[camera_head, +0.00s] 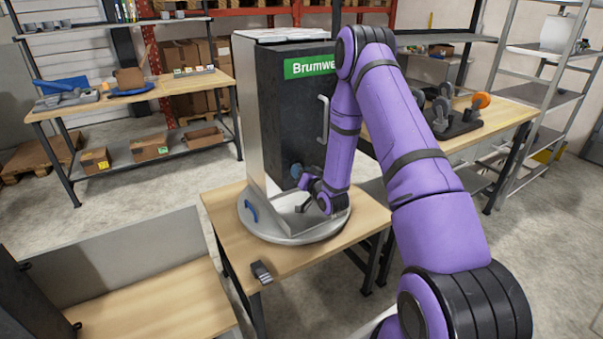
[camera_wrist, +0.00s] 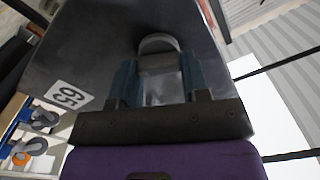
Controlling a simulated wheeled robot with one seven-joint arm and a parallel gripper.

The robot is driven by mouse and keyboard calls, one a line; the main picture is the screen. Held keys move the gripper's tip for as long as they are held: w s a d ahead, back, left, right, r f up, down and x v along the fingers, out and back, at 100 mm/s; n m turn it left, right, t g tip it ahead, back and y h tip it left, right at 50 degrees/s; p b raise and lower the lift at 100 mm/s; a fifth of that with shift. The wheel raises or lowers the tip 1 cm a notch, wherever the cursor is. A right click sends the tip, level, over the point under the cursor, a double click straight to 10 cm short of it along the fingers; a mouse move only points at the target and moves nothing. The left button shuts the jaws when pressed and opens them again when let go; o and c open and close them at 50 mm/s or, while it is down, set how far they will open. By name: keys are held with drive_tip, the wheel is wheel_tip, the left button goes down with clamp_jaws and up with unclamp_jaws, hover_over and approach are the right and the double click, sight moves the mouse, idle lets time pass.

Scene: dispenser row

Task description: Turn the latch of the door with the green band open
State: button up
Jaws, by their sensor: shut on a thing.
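The dark door (camera_head: 283,110) with the green band (camera_head: 309,67) is on the front of a tall pale cabinet (camera_head: 256,130). The band reads "Brumwe", with the rest behind my arm. The door looks shut. My gripper (camera_head: 298,173) is at the lower part of this door. In the wrist view my gripper (camera_wrist: 160,85) has its two bluish fingers on either side of a grey round-ended latch (camera_wrist: 158,44) and is shut on it. The latch's lower part lies between the fingers. In the head view I cannot make out the latch behind my gripper.
The cabinet stands on a round grey turntable (camera_head: 262,228) with a blue grip (camera_head: 251,211), on a wooden table (camera_head: 228,206). A pale vertical handle (camera_head: 323,119) is on the door. A small dark object (camera_head: 261,271) lies at the table's front edge. Shelving (camera_head: 545,95) stands right.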

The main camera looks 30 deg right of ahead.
drive_tip(key=m, duration=1.2)
drive_tip(key=shift+d+f+m, duration=0.15)
drive_tip(key=shift+m, duration=0.15)
idle(0.4)
drive_tip(key=o, duration=0.9)
drive_tip(key=s, duration=1)
drive_tip(key=shift+s, duration=0.4)
